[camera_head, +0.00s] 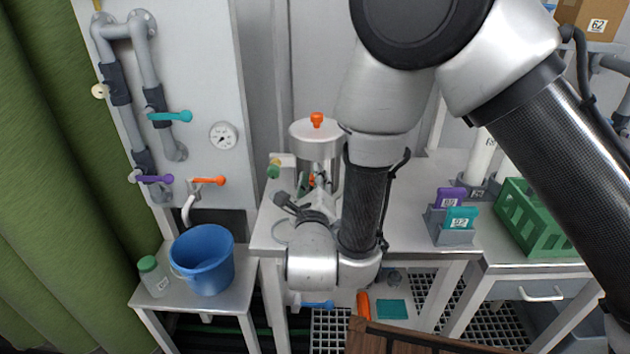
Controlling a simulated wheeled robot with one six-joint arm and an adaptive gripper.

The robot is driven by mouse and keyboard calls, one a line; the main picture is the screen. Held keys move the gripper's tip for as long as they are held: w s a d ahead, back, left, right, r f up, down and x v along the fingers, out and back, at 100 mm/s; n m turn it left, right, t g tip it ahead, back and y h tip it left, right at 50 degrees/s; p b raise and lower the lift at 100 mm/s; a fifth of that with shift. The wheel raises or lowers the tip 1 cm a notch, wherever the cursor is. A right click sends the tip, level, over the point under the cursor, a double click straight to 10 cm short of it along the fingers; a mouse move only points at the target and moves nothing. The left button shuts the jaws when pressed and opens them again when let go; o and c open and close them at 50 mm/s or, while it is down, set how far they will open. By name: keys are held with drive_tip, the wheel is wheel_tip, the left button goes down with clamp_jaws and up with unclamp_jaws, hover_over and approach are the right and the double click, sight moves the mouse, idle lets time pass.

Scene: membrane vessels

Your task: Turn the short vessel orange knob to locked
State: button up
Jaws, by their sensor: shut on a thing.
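The short vessel (316,137) is a silver cylinder standing on the table behind my arm. An orange knob (317,119) sits upright on its lid. A second orange part (311,181) shows low on the vessel's front, at my fingertips. My gripper (314,184) reaches away from the camera to the vessel's front and is shut on this lower orange knob. My wrist and fingers hide much of the knob, so its exact angle and any lock marking cannot be read. The vessel's lower part is partly hidden.
Left of the vessel is a green-capped item (273,170). A blue bucket (203,262) and a green-lidded jar (153,275) stand on a low left table. Right are a tag holder (450,236) and a green crate (535,222). A pipe panel (205,80) stands at back left.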

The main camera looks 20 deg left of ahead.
drive_tip(key=m, duration=1.1)
drive_tip(key=shift+m, duration=1.9)
drive_tip(key=o, duration=1.1)
drive_tip(key=shift+d, duration=0.1)
drive_tip(key=shift+c, duration=0.2)
drive_tip(key=v, duration=1.2)
drive_tip(key=shift+r, duration=0.1)
